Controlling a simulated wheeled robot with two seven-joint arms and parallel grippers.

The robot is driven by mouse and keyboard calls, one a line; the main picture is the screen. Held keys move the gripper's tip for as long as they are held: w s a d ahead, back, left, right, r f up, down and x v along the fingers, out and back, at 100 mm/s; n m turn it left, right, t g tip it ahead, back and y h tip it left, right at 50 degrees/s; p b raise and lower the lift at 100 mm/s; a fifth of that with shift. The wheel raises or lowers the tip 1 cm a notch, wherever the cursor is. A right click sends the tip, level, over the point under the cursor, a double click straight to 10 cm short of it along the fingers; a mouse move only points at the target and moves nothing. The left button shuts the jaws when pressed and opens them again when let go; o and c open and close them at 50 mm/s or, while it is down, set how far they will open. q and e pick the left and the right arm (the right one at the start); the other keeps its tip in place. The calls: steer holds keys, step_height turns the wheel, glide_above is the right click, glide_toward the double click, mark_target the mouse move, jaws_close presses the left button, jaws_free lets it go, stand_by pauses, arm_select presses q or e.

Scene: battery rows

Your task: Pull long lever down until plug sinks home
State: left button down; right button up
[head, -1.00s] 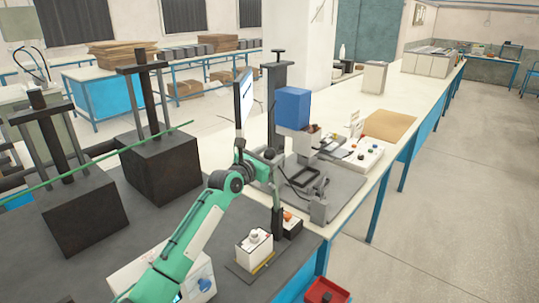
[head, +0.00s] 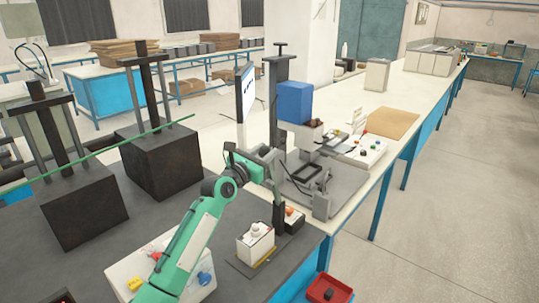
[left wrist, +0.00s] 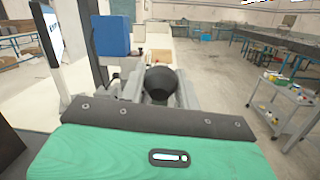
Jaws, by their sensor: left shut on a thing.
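My left gripper (head: 272,158) is at the press stand, beside the tall dark post. In the left wrist view the gripper's fingers (left wrist: 160,90) are closed around a dark rounded knob (left wrist: 159,78), which appears to be the lever's end. The lever's shaft is mostly hidden behind the gripper. The press has a blue box-shaped head (head: 294,102), also in the left wrist view (left wrist: 114,36), above a grey base plate (head: 345,188). I cannot make out the plug or how deep it sits. My right gripper is not in view.
A white battery-like box (head: 256,242) stands in front of the press. A control box with coloured buttons (head: 364,150) is behind it. Two dark blocks with posts (head: 82,210) stand at left. A red tray (head: 328,290) is at the lower right.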

arm_select(q)
steer(key=s+a+f+t+b, duration=0.1)
steer(key=b, duration=0.1)
steer(key=s+a+f+h+b, duration=0.1)
steer(key=s+b, duration=0.1)
steer(key=s+a+f+t+b, duration=0.1)
steer(key=s+b, duration=0.1)
steer(key=b, duration=0.1)
steer(key=shift+a+f+t+h, duration=0.25)
steer(key=shift+a+t+h, duration=0.05)
steer(key=shift+a, duration=0.05)
steer(key=s+a+f, duration=0.1)
steer(key=s+a+f+b, duration=0.1)
steer(key=s+f, duration=0.1)
steer(key=shift+s+a, duration=0.1)
steer(key=shift+a, duration=0.05)
steer(key=c, duration=1.1)
jaws_free()
steer(key=shift+o, duration=0.4)
steer(key=shift+s+r, duration=0.1)
